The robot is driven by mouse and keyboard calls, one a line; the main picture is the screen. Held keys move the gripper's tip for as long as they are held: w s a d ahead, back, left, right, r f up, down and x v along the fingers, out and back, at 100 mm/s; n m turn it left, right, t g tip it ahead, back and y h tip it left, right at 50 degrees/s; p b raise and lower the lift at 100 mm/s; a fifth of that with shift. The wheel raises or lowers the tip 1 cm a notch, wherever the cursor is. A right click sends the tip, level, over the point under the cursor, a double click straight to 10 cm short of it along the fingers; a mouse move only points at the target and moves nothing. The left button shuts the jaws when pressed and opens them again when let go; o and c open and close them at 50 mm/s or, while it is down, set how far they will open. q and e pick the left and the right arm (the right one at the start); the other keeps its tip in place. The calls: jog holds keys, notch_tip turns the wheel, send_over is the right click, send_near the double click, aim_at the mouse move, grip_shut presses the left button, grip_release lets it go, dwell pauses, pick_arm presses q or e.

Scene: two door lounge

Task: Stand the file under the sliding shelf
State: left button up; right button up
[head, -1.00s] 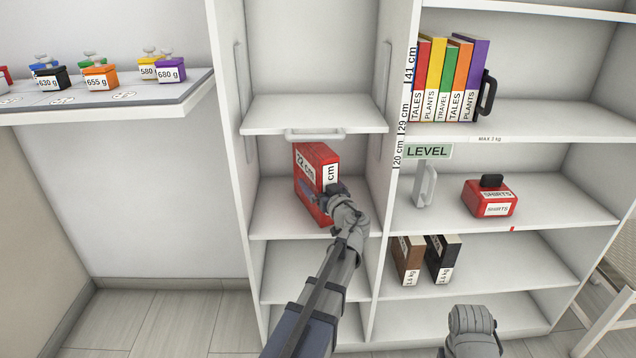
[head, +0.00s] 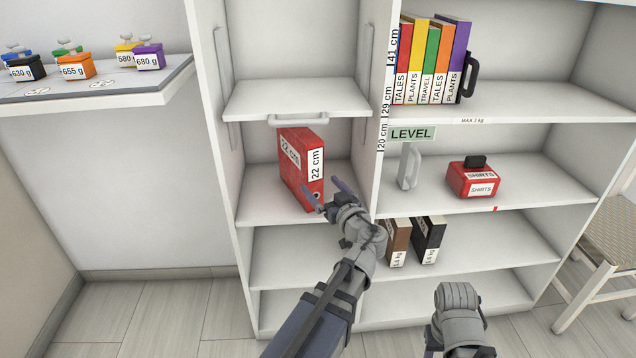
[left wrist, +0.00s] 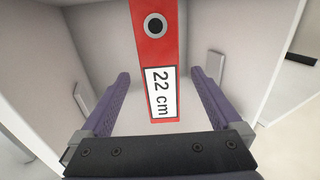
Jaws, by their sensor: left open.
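The red file (head: 300,169), labelled 22 cm, stands upright on the shelf board below the sliding shelf (head: 296,98) in the left column. The sliding shelf has a handle (head: 298,119) on its front edge and sits a little above the file's top. My left gripper (head: 322,194) is open in front of the file's lower right part. In the left wrist view the file's spine (left wrist: 157,60) shows beyond and between the open fingers (left wrist: 155,100), with nothing held. My right arm shows at the bottom right of the head view; its fingertips cannot be made out.
Several books (head: 432,62) stand on the right column's upper shelf. Below are a LEVEL sign (head: 411,133), a grey handle (head: 408,166) and a red SHIRTS box (head: 473,180). Labelled weights (head: 75,65) sit on a left wall shelf. A chair (head: 605,250) stands right.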

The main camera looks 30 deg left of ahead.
pick_arm(q)
jog(key=s+d+f+m+g+h, duration=0.35)
jog(key=s+d+f, duration=0.2)
jog(key=f, duration=0.25)
jog(key=s+d+f+m+g+h, duration=0.3)
jog(key=s+d+f+m+h, duration=0.15)
jog(key=d+f, duration=0.35)
jog(key=s+d+f+m+g+h, duration=0.2)
jog(key=s+d+f+m, duration=0.1)
jog(key=s+d, duration=0.2)
jog(key=s+d+f+m+g+h, duration=0.2)
jog(key=s+d, duration=0.3)
jog(key=d, duration=0.3)
jog(key=shift+s+f+m+h, duration=0.4)
jog(key=shift+m+h, duration=0.2)
jog(key=shift+m, duration=0.3)
